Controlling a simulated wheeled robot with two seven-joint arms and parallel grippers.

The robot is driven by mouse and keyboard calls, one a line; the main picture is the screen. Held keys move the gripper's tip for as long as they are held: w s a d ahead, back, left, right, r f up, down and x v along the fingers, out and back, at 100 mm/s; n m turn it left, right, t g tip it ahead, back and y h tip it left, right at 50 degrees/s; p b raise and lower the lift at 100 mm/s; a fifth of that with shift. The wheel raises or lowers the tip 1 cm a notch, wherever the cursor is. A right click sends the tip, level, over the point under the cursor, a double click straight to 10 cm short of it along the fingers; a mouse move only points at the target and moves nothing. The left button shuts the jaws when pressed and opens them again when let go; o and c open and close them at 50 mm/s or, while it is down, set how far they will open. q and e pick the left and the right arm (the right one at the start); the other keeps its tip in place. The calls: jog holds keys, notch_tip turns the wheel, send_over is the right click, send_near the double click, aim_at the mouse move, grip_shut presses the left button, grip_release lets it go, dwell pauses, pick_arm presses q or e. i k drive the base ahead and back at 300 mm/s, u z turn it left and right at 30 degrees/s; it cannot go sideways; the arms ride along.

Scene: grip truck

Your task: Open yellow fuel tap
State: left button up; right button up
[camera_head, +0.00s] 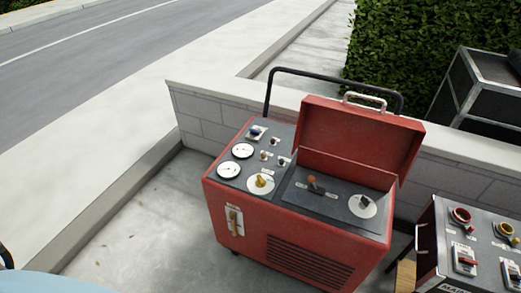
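A yellow tap handle (261,181) sits on a round white plate on the dark top panel of a red machine (305,260). It lies at the front left of the panel, below two white dials. Its label is too small to read, so I cannot tell its exact setting. Neither of my grippers can be made out in the head view, and nothing is touching the tap.
The machine's red lid (360,140) stands open at the back. A tan lever (235,222) is on its front. A second panel with red and yellow knobs (503,229) stands at the right. A low block wall (207,120) runs behind. Pavement left of the machine is clear.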

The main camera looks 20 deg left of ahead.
aim_at(260, 182)
jog(key=u, duration=2.05)
jog(key=i, duration=1.1)
jog(key=z, duration=2.6)
